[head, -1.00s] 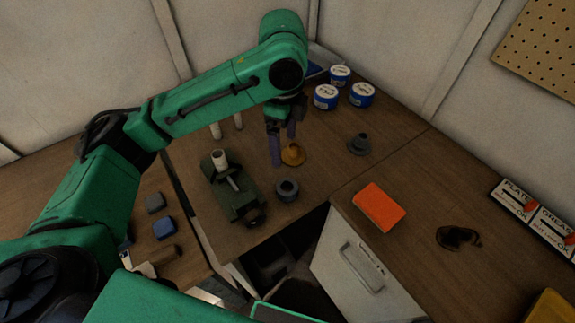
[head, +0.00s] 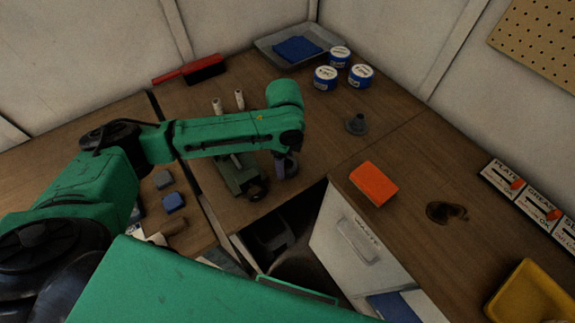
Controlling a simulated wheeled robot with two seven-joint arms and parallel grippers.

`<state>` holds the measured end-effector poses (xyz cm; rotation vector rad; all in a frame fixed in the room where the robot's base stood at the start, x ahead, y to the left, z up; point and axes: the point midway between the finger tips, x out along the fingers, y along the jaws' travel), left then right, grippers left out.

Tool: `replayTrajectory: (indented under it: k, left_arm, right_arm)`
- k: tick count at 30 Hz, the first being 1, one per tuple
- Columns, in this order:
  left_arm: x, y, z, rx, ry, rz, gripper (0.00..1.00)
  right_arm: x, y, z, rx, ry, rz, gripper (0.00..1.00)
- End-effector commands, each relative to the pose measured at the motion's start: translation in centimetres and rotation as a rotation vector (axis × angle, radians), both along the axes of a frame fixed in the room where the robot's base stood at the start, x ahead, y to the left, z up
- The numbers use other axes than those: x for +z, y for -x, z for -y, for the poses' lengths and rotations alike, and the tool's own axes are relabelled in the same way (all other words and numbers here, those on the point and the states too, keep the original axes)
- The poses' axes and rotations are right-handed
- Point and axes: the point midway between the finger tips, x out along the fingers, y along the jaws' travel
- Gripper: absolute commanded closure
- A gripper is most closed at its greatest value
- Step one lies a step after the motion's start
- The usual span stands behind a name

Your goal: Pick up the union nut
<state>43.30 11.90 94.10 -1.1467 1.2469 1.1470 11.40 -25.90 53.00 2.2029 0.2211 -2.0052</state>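My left gripper (head: 286,168) points down at the table just right of the green vise (head: 240,175). Its fingers are small and partly covered by my own green arm, so I cannot tell whether they are open or shut. The dark grey ring that looks like the union nut stood at this spot earlier. It is now hidden or merged with the fingertips, so I cannot tell whether it is gripped. The brass flanged part is hidden behind my arm. A grey flanged part (head: 356,124) stands farther back to the right. My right gripper is not in view.
Blue-and-white tins (head: 326,78) and a grey tray (head: 264,43) with a blue cloth stand at the back. An orange block (head: 373,184) lies right of an open gap in the bench, near a white drawer front (head: 352,240). A yellow bin (head: 528,298) is at bottom right.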

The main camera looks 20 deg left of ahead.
Motion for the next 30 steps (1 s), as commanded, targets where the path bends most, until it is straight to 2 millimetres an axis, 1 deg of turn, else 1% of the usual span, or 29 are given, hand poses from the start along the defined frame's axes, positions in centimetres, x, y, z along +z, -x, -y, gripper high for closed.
replayTrajectory:
  k: [1, 2, 3, 4, 5, 13, 17, 20, 23, 30]
  left_arm:
    - [0.0, 0.0, 0.0, 0.000, 0.000, 0.000, 0.52]
    - [0.0, 0.0, 0.0, 0.000, 0.000, 0.000, 0.64]
    - [0.0, 0.0, 0.0, 0.000, 0.000, 0.000, 0.79]
    - [0.0, 0.0, 0.0, 0.000, 0.000, 0.000, 0.91]
    - [0.0, 0.0, 0.0, 0.000, 0.000, 0.000, 0.96]
    - [0.2, 0.0, 0.0, 0.000, 0.001, 0.001, 0.96]
    - [1.4, -0.1, 0.1, 0.000, 0.002, 0.003, 0.96]
    - [3.1, -0.1, 0.1, -0.001, 0.002, 0.005, 0.96]
    - [5.8, -0.1, 0.1, -0.002, 0.003, 0.006, 0.96]
    - [13.7, -0.1, 0.1, -0.001, 0.002, 0.006, 0.96]
  right_arm:
    - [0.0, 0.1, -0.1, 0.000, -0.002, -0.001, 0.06]
    - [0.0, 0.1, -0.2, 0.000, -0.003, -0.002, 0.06]
    - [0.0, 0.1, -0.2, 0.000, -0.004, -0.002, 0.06]
    - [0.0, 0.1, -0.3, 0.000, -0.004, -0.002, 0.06]
    - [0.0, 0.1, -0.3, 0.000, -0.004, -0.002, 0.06]
    - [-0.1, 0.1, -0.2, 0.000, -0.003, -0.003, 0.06]
    - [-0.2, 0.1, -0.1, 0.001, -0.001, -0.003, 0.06]
    - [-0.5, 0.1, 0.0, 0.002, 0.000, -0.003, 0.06]
    - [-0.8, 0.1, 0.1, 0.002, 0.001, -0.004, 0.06]
    - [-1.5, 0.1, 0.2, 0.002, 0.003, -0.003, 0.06]
